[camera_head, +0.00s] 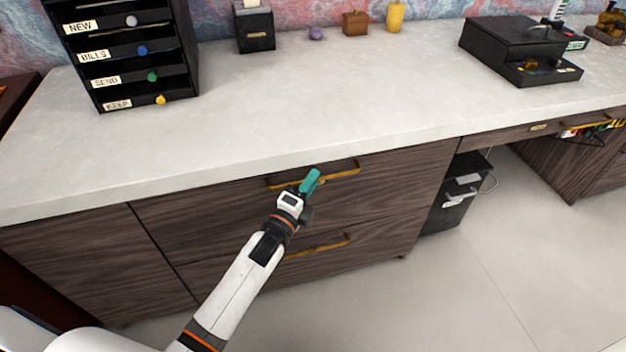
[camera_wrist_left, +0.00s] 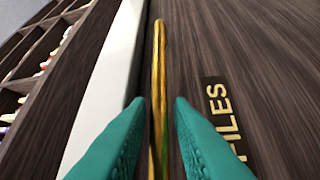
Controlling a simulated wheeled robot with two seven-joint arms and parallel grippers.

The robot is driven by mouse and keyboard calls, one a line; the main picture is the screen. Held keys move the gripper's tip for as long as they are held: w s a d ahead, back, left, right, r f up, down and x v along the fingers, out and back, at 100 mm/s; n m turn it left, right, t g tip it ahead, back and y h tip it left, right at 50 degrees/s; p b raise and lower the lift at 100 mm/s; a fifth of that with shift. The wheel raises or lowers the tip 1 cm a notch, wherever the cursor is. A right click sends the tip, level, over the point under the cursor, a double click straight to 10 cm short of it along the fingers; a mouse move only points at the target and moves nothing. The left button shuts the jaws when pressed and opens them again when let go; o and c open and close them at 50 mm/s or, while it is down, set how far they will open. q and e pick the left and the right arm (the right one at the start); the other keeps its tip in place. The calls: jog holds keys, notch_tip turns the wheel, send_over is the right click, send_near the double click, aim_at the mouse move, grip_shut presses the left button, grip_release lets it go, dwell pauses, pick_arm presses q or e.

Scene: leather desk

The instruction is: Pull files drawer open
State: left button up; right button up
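The files drawer (camera_head: 405,178) is the upper dark wood front under the pale desktop and looks closed. Its long gold bar handle (camera_head: 345,170) runs along the upper part of the front. In the left wrist view the handle (camera_wrist_left: 158,60) stands between my two teal fingers, and the gold FILES label (camera_wrist_left: 220,105) is to its right. My left gripper (camera_head: 311,181) is at the handle. Its fingers are apart, one on each side of the bar, with a narrow gap showing on both sides. My right gripper is out of view.
A lower drawer with its own gold handle (camera_head: 318,247) is beneath. The desktop (camera_head: 290,110) overhangs above the drawer. A black bin-like box (camera_head: 462,195) stands to the right under the desk. The floor (camera_head: 430,290) in front is clear.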

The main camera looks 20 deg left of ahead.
pick_arm(q)
jog(key=shift+w+d+r, duration=0.1)
jog(key=shift+w+d, duration=0.05)
jog(key=shift+w, duration=0.45)
grip_shut()
jog(key=shift+s, duration=0.1)
